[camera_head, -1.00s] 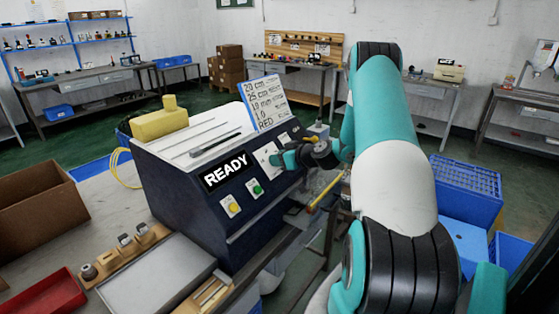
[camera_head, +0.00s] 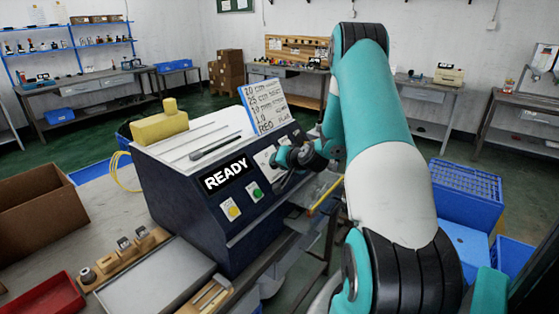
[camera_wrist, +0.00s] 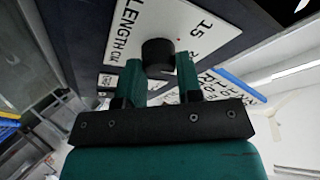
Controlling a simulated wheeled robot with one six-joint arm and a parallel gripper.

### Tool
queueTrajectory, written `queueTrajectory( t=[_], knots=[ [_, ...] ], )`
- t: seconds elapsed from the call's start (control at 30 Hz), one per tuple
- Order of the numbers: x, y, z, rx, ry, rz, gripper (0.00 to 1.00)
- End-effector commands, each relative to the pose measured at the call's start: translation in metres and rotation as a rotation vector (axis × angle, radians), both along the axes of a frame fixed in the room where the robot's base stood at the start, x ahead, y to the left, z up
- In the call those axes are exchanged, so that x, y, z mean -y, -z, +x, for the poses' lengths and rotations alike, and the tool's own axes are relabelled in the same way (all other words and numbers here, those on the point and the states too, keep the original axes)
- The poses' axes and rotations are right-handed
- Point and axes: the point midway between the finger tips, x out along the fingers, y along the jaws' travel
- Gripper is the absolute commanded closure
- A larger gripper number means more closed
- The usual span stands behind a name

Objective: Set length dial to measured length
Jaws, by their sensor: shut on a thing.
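The dark machine (camera_head: 185,195) has a sloped front panel with a READY display (camera_head: 227,174), a yellow button (camera_head: 233,211) and a green button (camera_head: 256,192). In the wrist view, the black length dial (camera_wrist: 158,57) sits on a white plate (camera_wrist: 140,25) marked "LENGTH CM", with "15" readable. My gripper (camera_wrist: 160,75) has its two green fingers on either side of the dial and is shut on it. In the head view my gripper (camera_head: 285,158) is at the panel's right part, and my arm and wrist hide much of the dial there.
A cardboard box (camera_head: 35,205), red tray (camera_head: 45,298) and metal plate (camera_head: 158,278) lie at left and front. Blue crates (camera_head: 465,190) stand at right.

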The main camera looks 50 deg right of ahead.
Motion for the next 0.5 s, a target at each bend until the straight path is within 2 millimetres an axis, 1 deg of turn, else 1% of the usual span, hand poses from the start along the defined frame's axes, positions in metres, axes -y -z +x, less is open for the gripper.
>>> queueTrajectory(
  t=[0.2, 0.5],
  knots=[
    [-0.0003, -0.0013, 0.0001, -0.005, 0.062, 0.067, 0.91],
    [-0.0003, -0.0003, 0.0001, -0.007, 0.093, 0.101, 0.91]
  ],
)
